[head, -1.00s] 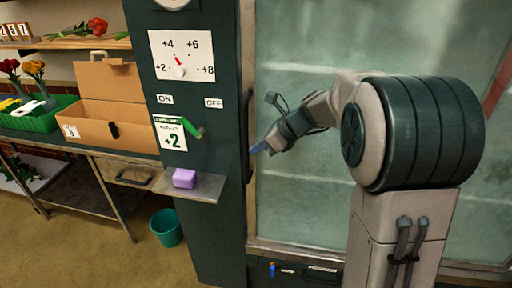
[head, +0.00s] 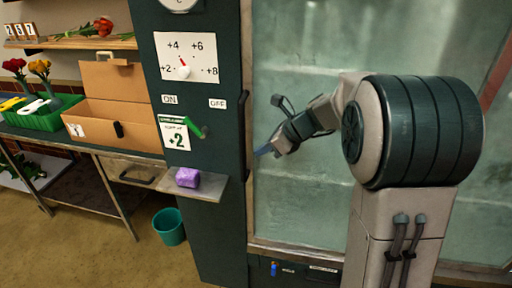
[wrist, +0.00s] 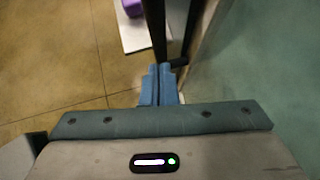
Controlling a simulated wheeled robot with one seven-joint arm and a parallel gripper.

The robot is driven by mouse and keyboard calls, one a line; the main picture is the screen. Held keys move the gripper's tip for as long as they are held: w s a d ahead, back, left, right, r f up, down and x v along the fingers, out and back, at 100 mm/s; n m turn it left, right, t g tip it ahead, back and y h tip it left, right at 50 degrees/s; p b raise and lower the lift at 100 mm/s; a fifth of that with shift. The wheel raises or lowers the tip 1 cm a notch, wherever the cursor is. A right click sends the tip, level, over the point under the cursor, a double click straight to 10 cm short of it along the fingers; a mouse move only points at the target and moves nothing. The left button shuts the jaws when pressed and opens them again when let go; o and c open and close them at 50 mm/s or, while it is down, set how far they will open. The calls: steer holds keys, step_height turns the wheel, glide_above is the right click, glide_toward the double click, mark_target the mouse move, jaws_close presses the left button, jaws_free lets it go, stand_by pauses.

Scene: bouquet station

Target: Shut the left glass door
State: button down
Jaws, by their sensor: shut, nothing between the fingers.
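The left glass door (head: 310,55) is a large frosted pane at the middle of the head view, behind my arm. Its dark upright handle (head: 244,135) runs along the left edge, and it also shows as a dark bar in the wrist view (wrist: 155,25). The door looks close to flush with the dark cabinet front, but I cannot tell if a gap is left. My gripper (head: 263,151) is just right of the handle, in front of the glass. In the wrist view its blue fingers (wrist: 158,85) are together and empty, just short of the handle's lower end.
A dark control panel (head: 205,235) with a dial (head: 187,58) and green lever (head: 195,128) stands left of the door. A teal bucket (head: 169,227) stands on the floor beside a table with a cardboard box (head: 105,125).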

steer(key=d+f+v, duration=0.1)
steer(key=v, duration=1)
steer(key=s+f+n+h, duration=0.4)
steer(key=s+n, duration=0.7)
steer(key=s, duration=0.1)
steer(key=s+d+f+n+g+h, duration=0.1)
steer(key=s+f+n+h, duration=0.3)
steer(key=s+n, duration=0.8)
steer(key=shift+f, duration=0.55)
steer(key=shift+d, duration=0.15)
